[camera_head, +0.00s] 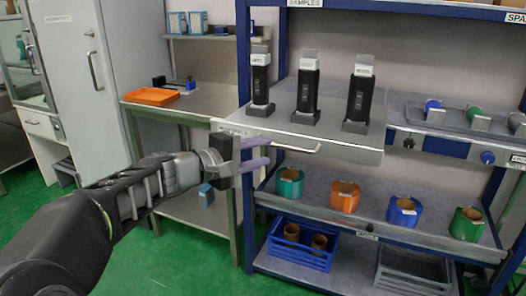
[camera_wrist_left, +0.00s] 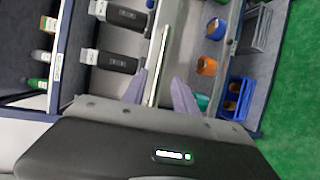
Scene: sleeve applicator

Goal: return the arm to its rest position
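My left arm (camera_head: 130,195) reaches in from the lower left in the head view, in front of the shelf rack. Its gripper (camera_head: 268,152) is open, with two purple fingers apart and no object held between them. The fingers overlap the left part of the pale handle (camera_head: 300,148) of a grey drawer (camera_head: 330,140). In the left wrist view the open gripper (camera_wrist_left: 160,77) has the handle bar (camera_wrist_left: 161,45) showing between its fingers. I cannot tell how far the bar is from them. My right gripper is not in view.
Three black devices (camera_head: 307,90) stand on the drawer top. Coloured rolls (camera_head: 345,197) sit on the lower shelf above a blue crate (camera_head: 300,245). A blue rack post (camera_head: 245,100) stands close behind the gripper. An orange tray (camera_head: 152,96) lies on the left bench. Green floor is open at lower left.

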